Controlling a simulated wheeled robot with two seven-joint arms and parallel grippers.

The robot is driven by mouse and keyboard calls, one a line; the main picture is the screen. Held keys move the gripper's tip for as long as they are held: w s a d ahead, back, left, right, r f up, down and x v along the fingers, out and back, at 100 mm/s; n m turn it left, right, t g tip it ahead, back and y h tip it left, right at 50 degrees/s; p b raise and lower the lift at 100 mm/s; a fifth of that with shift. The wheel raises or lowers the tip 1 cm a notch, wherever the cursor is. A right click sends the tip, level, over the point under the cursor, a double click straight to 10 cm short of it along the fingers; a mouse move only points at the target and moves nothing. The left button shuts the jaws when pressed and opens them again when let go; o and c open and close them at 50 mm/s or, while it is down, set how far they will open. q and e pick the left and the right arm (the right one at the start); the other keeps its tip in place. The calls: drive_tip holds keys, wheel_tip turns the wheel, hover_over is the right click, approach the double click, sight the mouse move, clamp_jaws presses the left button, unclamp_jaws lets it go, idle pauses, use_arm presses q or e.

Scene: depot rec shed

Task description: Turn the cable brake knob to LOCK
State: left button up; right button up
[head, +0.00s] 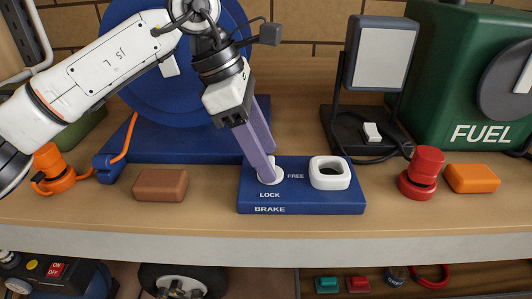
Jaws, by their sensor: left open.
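The blue brake box (300,202) sits on the front of the wooden shelf, with BRAKE on its front face and LOCK and FREE on its top. A white round part (279,175), apparently the knob or its base, shows at the box's left, between LOCK below it and FREE to its right. My left gripper (268,166) points down over it with its purple fingers apart. The near finger covers most of the white part, so I cannot tell which way the knob points or whether the fingers touch it. My right gripper is not in view.
A white open-topped ring (330,182) stands on the box's right. A brown block (160,185) lies left, and a red knob-like fitting (421,174) and orange block (472,178) right. A blue reel (160,115), lamp (381,60) and green FUEL can (450,90) stand behind.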

use_arm(q)
drive_tip(key=v, duration=0.9)
drive_tip(key=shift+r, duration=0.2)
drive_tip(key=shift+a+f, duration=0.1)
